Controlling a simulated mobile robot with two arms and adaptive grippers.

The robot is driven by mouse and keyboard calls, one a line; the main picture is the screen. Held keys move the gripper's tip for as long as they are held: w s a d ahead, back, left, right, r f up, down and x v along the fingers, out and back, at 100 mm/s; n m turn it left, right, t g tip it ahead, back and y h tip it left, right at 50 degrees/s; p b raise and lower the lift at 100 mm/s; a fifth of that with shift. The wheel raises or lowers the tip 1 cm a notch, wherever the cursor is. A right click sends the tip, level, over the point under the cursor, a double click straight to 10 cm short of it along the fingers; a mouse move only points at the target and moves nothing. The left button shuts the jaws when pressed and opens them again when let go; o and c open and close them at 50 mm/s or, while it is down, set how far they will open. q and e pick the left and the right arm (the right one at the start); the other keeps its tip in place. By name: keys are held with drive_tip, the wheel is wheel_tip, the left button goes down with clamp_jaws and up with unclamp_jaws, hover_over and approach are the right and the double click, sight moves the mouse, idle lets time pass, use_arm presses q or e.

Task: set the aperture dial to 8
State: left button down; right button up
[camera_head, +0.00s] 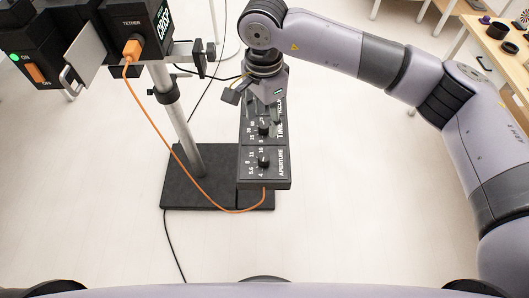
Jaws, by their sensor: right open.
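The black control box (268,178) hangs in the middle of the camera_head view, its face toward me. The aperture dial (264,161), a small black knob, is near its lower end, with small white numbers beside it and the word APERTURE to its right. I cannot tell which number it points to. A second knob, the time dial (264,129), sits just above it in the picture. My right gripper (255,99) is open over the box's far end, apart from the aperture dial. It hides that end of the box. My left gripper is out of view.
An orange cable (172,166) loops from the box to the black camera unit (136,30) at upper left. A metal stand pole (179,120) rises from a black base (187,192) left of the box. A wooden table (503,55) with small items is at upper right. Open floor lies around.

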sight(264, 157)
wheel_tip(264, 157, down, 16)
drive_tip(key=p, duration=0.4)
drive_tip(key=shift+r, duration=0.2)
clamp_jaws()
idle(0.3)
